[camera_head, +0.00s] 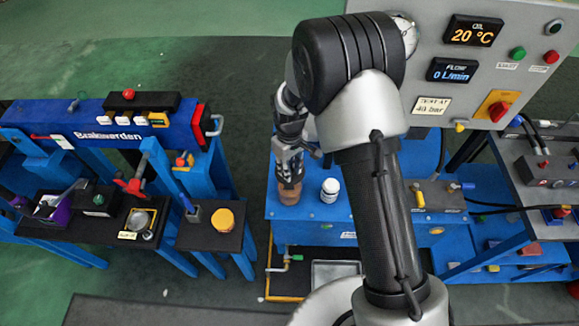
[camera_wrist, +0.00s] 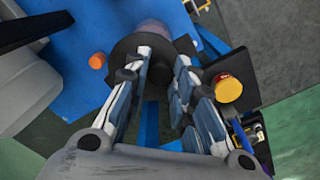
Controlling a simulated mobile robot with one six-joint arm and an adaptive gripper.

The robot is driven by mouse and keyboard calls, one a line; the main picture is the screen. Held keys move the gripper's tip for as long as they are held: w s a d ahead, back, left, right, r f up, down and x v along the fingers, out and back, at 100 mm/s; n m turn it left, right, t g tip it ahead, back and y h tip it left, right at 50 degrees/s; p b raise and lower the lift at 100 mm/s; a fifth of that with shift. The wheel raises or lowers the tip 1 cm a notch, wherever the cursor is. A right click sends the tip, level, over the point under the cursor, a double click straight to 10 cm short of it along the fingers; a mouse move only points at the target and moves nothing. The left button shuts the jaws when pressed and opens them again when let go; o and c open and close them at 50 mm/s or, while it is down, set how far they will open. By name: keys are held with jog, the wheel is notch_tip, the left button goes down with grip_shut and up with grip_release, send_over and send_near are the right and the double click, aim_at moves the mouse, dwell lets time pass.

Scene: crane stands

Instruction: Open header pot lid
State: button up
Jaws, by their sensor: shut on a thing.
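The header pot (camera_head: 290,193) shows as a small brownish cylinder on top of the blue bench in the head view, directly below my gripper (camera_head: 289,166). In the wrist view a dark round lid (camera_wrist: 126,48) with a dark knob lies between my fingers. My gripper (camera_wrist: 158,70) also shows there, its two fingers shut on the lid's knob from both sides. A pinkish-purple round part (camera_wrist: 152,32) shows beyond the lid. The fingers hide part of the lid, and I cannot tell whether it is seated or lifted.
A white bottle (camera_head: 330,190) stands close to the right of the pot. A yellow-capped jar (camera_head: 223,219) stands on a black plate to the left. The grey control panel (camera_head: 480,60) rises behind on the right. An orange cap (camera_wrist: 97,61) lies near the lid.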

grip_shut()
jog(key=shift+r, duration=0.1)
